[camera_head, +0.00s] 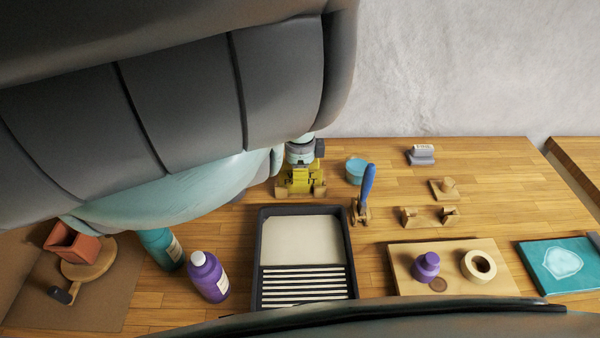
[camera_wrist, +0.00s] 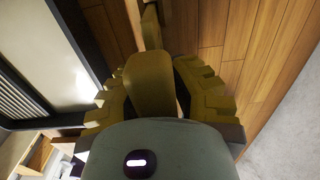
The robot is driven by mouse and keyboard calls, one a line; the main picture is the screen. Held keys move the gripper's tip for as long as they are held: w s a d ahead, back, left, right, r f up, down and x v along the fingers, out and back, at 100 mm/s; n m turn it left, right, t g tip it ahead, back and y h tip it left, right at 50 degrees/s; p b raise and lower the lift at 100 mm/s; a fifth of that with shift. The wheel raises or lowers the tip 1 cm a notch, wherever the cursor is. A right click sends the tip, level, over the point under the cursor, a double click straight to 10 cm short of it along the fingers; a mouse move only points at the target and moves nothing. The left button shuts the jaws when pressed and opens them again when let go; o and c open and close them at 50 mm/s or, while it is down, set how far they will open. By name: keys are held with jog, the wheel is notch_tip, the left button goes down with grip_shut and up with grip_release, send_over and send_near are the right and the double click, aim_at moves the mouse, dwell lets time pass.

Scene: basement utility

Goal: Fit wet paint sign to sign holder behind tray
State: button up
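The black tray (camera_head: 352,250) has a cream upper surface and a slatted lower part; it also shows in the wrist view (camera_wrist: 88,50). My gripper (camera_head: 303,184) has yellow stepped fingers and points down just behind the tray's back edge. In the wrist view its fingers (camera_wrist: 152,88) flank a smooth yellow piece; I cannot tell if this is held. Small wooden blocks (camera_head: 318,190) show at the fingertips, perhaps the sign holder, mostly hidden. A wooden strip (camera_wrist: 152,27) lies beyond the fingers. A grey stand with a lettered white face (camera_head: 421,153) is at the back; its text is unreadable.
A blue-handled brush (camera_head: 367,182) and a turquoise tub (camera_head: 355,170) stand close right of my gripper. Wooden holders (camera_head: 428,218) and a board (camera_head: 405,275) with a purple jar and tape lie right. Purple (camera_head: 209,280) and teal (camera_head: 158,248) bottles stand left of the tray.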

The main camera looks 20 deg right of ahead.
jog(key=o, duration=0.4)
jog(key=shift+o, duration=0.2)
jog(key=shift+r, duration=0.2)
notch_tip(320, 180, up, 5)
jog(key=shift+w+r, duration=0.1)
jog(key=shift+r, duration=1.05)
